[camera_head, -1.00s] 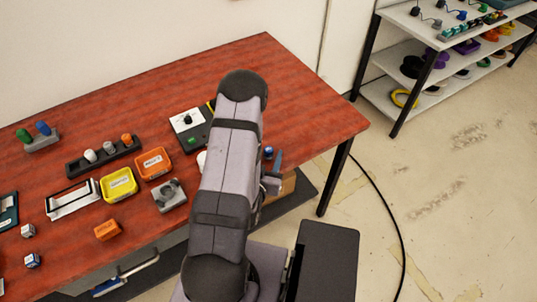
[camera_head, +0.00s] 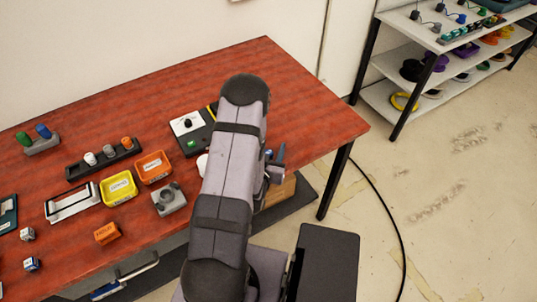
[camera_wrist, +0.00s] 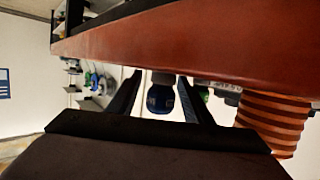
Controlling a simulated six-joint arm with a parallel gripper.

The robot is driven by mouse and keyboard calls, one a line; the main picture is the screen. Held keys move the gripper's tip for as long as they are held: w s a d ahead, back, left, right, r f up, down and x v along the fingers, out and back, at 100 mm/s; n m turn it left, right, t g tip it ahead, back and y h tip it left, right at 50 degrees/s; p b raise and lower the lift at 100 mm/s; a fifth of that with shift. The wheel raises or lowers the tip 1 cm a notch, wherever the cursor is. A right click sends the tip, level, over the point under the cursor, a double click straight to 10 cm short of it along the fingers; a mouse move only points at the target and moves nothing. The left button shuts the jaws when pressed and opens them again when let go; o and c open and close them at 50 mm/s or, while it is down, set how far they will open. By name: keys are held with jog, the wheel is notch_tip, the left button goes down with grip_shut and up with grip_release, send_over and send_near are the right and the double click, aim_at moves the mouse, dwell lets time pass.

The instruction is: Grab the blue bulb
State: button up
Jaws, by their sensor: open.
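The fingers are open, one on each side of the bulb, with gaps visible. I cannot tell how deep the bulb sits between them. In the head view my gripper (camera_head: 279,155) is mostly hidden behind my arm, near the table's right end. Only a small bluish bit of the bulb (camera_head: 268,154) shows beside it.
An orange ribbed cylinder (camera_wrist: 272,122) stands close beside the gripper in the wrist view. On the red table (camera_head: 300,100) are a control box (camera_head: 190,124), orange (camera_head: 153,167) and yellow (camera_head: 118,187) trays, and a grey block (camera_head: 168,199). The table's far right corner is clear.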

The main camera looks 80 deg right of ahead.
jog(key=c, duration=1.1)
jog(key=shift+r, duration=0.1)
jog(key=shift+r+b, duration=0.4)
jog(key=shift+r, duration=4.45)
